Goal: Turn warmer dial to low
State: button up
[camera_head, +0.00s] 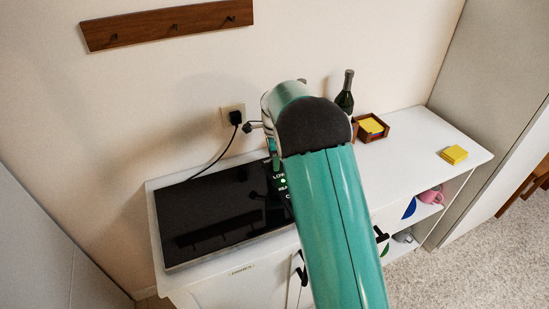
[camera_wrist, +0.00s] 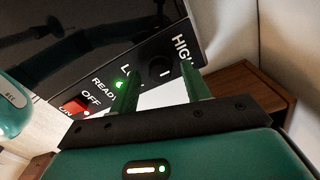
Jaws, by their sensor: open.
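The warmer (camera_head: 210,215) is a flat black glossy appliance on the white cabinet, and my arm covers part of its control panel in the head view. The wrist view shows the panel with its black dial (camera_wrist: 157,66) between the LOW and HIGH labels. A small white mark shows on the dial's face; I cannot tell its exact setting. My gripper (camera_wrist: 160,82) is open, with its two green fingers apart on either side of the dial in this view. I cannot tell whether they touch it.
A red ON/OFF switch (camera_wrist: 73,106) and a lit green READY light (camera_wrist: 121,84) are on the panel. A dark bottle (camera_head: 345,93) and a wooden note tray (camera_head: 359,133) stand behind my arm. A yellow pad (camera_head: 454,154) lies right; the cabinet top around it is clear.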

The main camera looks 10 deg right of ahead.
jog(key=shift+f, duration=0.1)
jog(key=c, duration=1)
